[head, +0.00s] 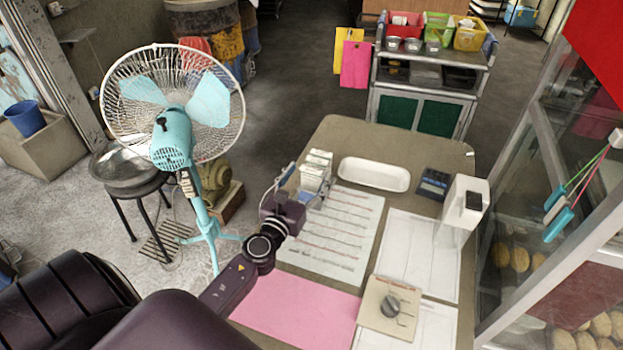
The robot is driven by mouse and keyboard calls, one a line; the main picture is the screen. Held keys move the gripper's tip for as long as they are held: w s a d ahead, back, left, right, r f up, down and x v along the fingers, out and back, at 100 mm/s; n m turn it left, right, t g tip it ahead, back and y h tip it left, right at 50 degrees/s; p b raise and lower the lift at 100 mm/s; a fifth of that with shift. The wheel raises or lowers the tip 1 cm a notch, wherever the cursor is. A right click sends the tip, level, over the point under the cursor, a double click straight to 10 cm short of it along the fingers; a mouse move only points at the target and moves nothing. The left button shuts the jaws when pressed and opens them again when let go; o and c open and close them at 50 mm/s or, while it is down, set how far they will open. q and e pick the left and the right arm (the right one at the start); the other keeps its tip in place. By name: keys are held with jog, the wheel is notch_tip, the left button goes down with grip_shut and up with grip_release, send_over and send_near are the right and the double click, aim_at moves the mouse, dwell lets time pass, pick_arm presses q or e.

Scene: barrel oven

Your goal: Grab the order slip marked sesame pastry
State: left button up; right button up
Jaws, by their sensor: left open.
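Several papers lie on the brown table (437,155). A large white sheet with printed lines (345,235) is in the middle, and a pink sheet (295,310) is at the near left. More white sheets (420,250) lie at the right. A beige card (375,325) with a dark round object (390,303) on it is at the near right. No writing is legible, so I cannot tell which paper is marked sesame pastry. My left gripper (307,185) is open beside a small white stack (317,160) at the table's left edge; contact is unclear. My right gripper is not in view.
A white tray (374,174), a calculator (433,183) and a white box-like device (465,205) stand on the table. A turquoise fan (172,140) stands left of it. A glass case with baked goods (520,258) borders the right. A cart (425,72) stands behind.

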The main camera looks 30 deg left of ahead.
pick_arm(q)
jog(key=shift+w+a+f, duration=0.1)
jog(key=shift+w+a, duration=0.05)
jog(key=shift+w, duration=0.5)
jog(key=shift+w+a, duration=0.15)
jog(key=shift+w, duration=0.45)
jog(key=c, duration=0.9)
jog(key=shift+o, duration=0.2)
